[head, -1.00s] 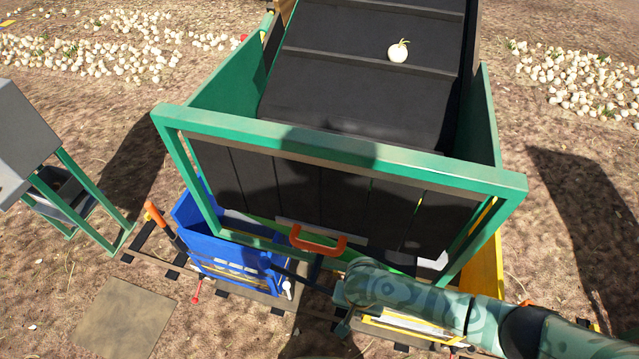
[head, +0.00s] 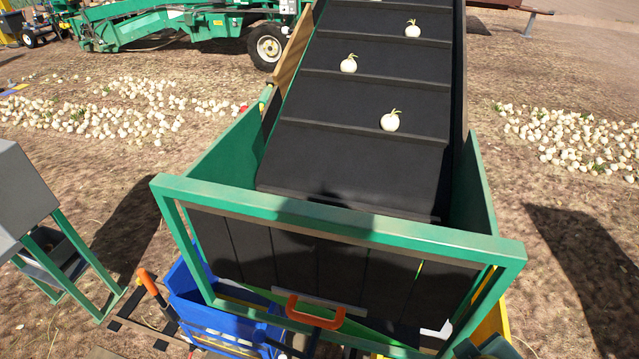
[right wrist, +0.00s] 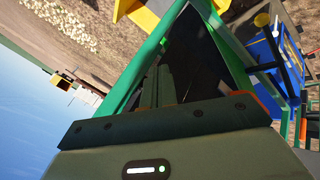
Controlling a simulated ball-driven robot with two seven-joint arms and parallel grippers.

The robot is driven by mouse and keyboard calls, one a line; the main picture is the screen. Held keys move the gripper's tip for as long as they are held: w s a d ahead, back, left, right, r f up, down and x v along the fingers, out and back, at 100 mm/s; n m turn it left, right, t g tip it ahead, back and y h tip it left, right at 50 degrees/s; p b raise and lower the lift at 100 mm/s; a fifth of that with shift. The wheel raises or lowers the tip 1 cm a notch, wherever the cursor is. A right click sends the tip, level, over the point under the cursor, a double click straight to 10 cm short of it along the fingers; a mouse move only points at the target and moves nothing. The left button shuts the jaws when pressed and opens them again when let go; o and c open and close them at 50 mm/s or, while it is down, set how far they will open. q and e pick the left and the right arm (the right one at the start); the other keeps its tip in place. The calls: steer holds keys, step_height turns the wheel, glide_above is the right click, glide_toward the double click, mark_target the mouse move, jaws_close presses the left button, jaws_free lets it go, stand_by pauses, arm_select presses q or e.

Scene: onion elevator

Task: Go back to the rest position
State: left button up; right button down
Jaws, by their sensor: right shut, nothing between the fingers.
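My right gripper (right wrist: 158,88) shows in the right wrist view, its two fingers together with nothing between them. Beyond it are the green frame and dark panel of the elevator hopper. In the head view only a bit of my right arm shows at the bottom edge, right of centre. My left gripper is in neither view. The elevator's green hopper frame (head: 340,226) fills the middle of the head view. An orange handle (head: 315,313) sits low on its dark front, clear of any gripper.
Several onions lie on the black conveyor belt (head: 345,165). A blue crate (head: 215,318) stands under the hopper at left, a yellow one (head: 495,318) at right. A grey box on green legs (head: 25,195) is at far left. Onion piles (head: 95,110) and a green machine (head: 160,25) lie behind.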

steer(key=s+a+f+g+y+b, duration=0.15)
steer(key=f+b, duration=0.45)
steer(key=f, duration=0.9)
steer(key=s+f+g+b, duration=0.1)
steer(key=s+f+b, duration=0.35)
steer(key=f, duration=1.05)
steer(key=s+f+g+y+b, duration=0.1)
steer(key=f+b, duration=0.6)
steer(key=f, duration=0.8)
steer(key=s+f+m+g+b, duration=0.1)
steer(key=s+f+b, duration=0.4)
steer(key=s+f, duration=0.4)
steer(key=s+f+m+g+b, duration=0.1)
steer(key=s+f+m+b, duration=0.1)
steer(key=s+f+b, duration=0.4)
steer(key=s+f+y, duration=0.1)
steer(key=s+f, duration=0.3)
steer(key=f, duration=0.5)
steer(key=shift+d+f+g, duration=0.15)
steer(key=shift+f+g, duration=0.2)
